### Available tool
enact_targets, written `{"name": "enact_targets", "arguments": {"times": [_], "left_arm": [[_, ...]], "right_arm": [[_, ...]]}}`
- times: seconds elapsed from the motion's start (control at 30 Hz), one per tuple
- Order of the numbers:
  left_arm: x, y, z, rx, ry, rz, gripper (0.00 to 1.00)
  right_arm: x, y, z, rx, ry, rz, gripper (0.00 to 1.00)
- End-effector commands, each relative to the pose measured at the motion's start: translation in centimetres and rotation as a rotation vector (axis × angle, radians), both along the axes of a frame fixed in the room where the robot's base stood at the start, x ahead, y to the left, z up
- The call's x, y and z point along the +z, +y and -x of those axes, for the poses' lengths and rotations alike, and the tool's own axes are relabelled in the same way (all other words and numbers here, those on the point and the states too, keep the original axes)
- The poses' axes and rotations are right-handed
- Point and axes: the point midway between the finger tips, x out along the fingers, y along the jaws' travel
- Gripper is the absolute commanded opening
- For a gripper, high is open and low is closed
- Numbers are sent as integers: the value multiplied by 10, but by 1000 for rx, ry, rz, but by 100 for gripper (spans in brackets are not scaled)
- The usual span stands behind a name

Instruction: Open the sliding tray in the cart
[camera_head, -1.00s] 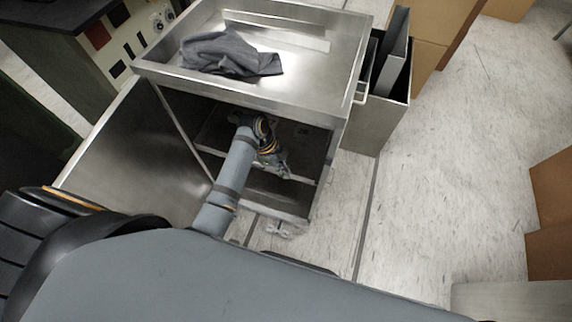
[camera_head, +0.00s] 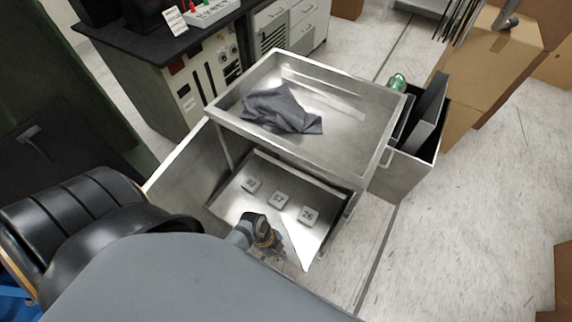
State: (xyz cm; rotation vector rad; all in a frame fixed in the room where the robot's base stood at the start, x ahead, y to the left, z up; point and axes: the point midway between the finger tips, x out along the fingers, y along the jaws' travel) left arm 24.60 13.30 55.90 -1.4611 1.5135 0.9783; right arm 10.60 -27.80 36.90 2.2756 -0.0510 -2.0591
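The metal cart (camera_head: 376,170) stands in the middle, with its door (camera_head: 183,170) swung open at the left. The sliding tray (camera_head: 230,205) sits pulled out from under the cart's top, its bare surface exposed. My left gripper (camera_head: 278,252) is at the tray's front edge, seen from above. Its fingers are small and partly hidden, so I cannot tell whether they grip the edge. My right gripper is out of view.
A dark cloth (camera_head: 280,110) lies in the cart's top. A side bin (camera_head: 405,172) hangs at its right, with a green item (camera_head: 397,82) by it. A bench with instruments (camera_head: 185,75) stands behind left. Cardboard boxes (camera_head: 490,70) stand at the right. Floor to the right is clear.

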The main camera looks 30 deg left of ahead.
Motion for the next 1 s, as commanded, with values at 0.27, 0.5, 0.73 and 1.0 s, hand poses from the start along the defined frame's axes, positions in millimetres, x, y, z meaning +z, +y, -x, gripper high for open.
{"name": "enact_targets", "arguments": {"times": [0.27, 0.5, 0.73, 1.0], "left_arm": [[1, 0, 7, 0, -2, 0, 0], [0, 0, 7, 0, -2, 0, 0], [0, 0, 7, 1, -2, 0, 25], [2, 1, 7, 0, -2, 0, 25]], "right_arm": [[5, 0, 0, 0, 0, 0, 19], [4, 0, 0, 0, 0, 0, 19], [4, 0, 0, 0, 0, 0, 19], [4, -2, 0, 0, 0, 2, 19]]}}
